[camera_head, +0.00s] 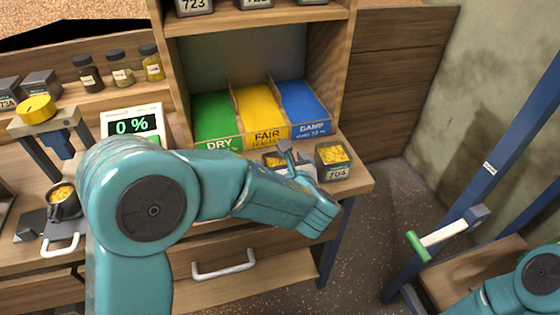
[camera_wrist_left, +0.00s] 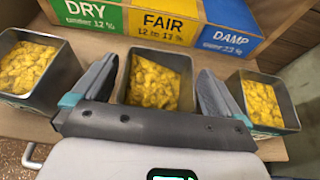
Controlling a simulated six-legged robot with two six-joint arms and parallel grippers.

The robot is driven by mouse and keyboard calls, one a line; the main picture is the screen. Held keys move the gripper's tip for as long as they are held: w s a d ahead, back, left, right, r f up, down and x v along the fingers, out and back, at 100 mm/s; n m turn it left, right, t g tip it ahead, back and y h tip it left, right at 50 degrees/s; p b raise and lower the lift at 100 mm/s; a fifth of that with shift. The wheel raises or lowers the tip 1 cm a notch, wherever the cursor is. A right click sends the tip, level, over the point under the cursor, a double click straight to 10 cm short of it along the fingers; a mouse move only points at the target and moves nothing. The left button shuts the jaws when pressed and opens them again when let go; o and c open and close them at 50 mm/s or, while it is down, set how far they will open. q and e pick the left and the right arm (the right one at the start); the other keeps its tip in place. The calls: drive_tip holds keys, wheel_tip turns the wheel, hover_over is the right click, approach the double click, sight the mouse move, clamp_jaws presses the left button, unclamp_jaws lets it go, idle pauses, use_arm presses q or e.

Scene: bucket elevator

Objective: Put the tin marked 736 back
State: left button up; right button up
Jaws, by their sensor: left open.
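An open tin of yellow grain (camera_wrist_left: 160,54) stands on the bench below the FAIR panel. My left gripper (camera_wrist_left: 155,74) is open, with one finger on each side of this tin; whether they touch it I cannot tell. In the head view, the left gripper (camera_head: 292,160) partly covers the tin, and its number is hidden. To its right stands a tin marked 704 (camera_head: 336,174), also with yellow grain. Another grain-filled tin (camera_wrist_left: 62,72) stands on the left in the wrist view. I can read no 736. My right gripper is out of frame.
The green DRY (camera_head: 214,115), yellow FAIR (camera_head: 260,108) and blue DAMP (camera_head: 302,103) panels lie behind the tins. A meter (camera_head: 132,123) reads 0 %. Tins stand on the shelf (camera_head: 255,20) above. A blue frame (camera_head: 490,168) with a green-ended handle is at right.

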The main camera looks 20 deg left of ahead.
use_arm(q)
drive_tip(key=v, duration=1.1)
drive_tip(key=s+f+n+g+h, duration=0.3)
drive_tip(key=s+f+n, duration=0.3)
drive_tip(key=f+n, duration=0.4)
drive_tip(key=s+a+f+n+g+h, duration=0.1)
drive_tip(key=s+f+n+g+h, duration=0.3)
drive_tip(key=f+n, duration=0.7)
drive_tip(key=s+a+f+n+g+h, duration=0.1)
drive_tip(key=s+f+n+g+h, duration=0.2)
drive_tip(key=s+f+n, duration=0.5)
wheel_tip(320, 180, down, 7)
drive_tip(key=shift+s+r+n+g+h+p, duration=0.15)
drive_tip(key=shift+n+g+h+p, duration=0.25)
drive_tip(key=shift+n+h, duration=0.6)
